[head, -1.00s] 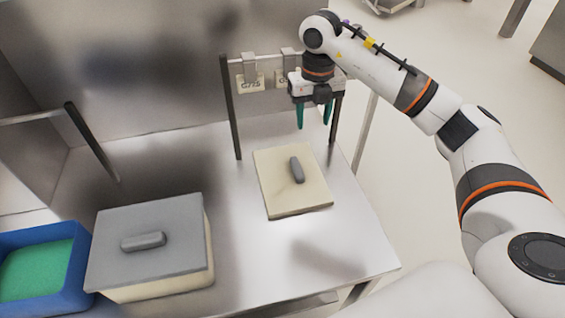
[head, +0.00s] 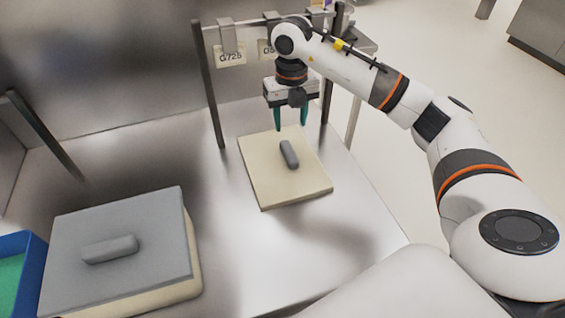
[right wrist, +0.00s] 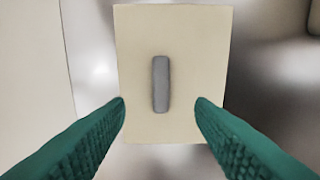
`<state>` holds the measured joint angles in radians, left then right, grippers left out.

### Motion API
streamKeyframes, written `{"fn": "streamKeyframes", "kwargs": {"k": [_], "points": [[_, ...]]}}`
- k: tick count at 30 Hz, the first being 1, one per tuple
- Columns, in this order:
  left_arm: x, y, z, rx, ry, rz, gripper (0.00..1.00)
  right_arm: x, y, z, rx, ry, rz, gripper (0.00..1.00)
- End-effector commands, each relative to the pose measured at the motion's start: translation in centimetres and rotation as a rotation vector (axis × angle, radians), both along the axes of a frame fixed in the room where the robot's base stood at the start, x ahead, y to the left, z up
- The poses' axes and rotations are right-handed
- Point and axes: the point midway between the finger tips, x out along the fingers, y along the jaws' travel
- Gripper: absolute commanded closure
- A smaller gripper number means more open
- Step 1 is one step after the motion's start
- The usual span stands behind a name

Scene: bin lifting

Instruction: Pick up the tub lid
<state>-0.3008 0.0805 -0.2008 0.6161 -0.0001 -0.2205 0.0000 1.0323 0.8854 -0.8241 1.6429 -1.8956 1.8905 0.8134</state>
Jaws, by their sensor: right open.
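A flat cream lid (head: 270,182) with a grey bar handle (head: 289,154) lies on the steel table. It also shows in the right wrist view (right wrist: 197,60), with its handle (right wrist: 160,84) upright between my fingers. A cream tub (head: 192,262) at lower left wears a grey lid (head: 120,215) with its own grey handle (head: 110,249). My right gripper (head: 291,126) points down with its green fingers open and empty. It is above the far edge of the cream lid in the head view, apart from the handle. My left gripper is not in view.
A blue bin (head: 33,270) with green contents stands at the far left edge. A dark metal frame with hanging tags (head: 230,55) stands behind the cream lid, close to my right gripper. The steel table (head: 240,250) is bare between tub and cream lid.

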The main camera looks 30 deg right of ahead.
Motion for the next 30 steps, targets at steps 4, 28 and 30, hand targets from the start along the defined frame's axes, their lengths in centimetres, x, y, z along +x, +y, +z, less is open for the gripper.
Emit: {"fn": "streamKeyframes", "kwargs": {"k": [4,28,30], "points": [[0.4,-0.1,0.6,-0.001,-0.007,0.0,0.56,-0.1,0.0,-2.7,-0.001,0.005,0.0,0.51],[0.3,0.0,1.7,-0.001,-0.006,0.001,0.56,0.1,0.1,-10.0,0.0,0.0,0.0,0.51],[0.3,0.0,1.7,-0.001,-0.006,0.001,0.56,0.1,0.1,-10.0,0.0,0.0,0.0,0.51]]}}
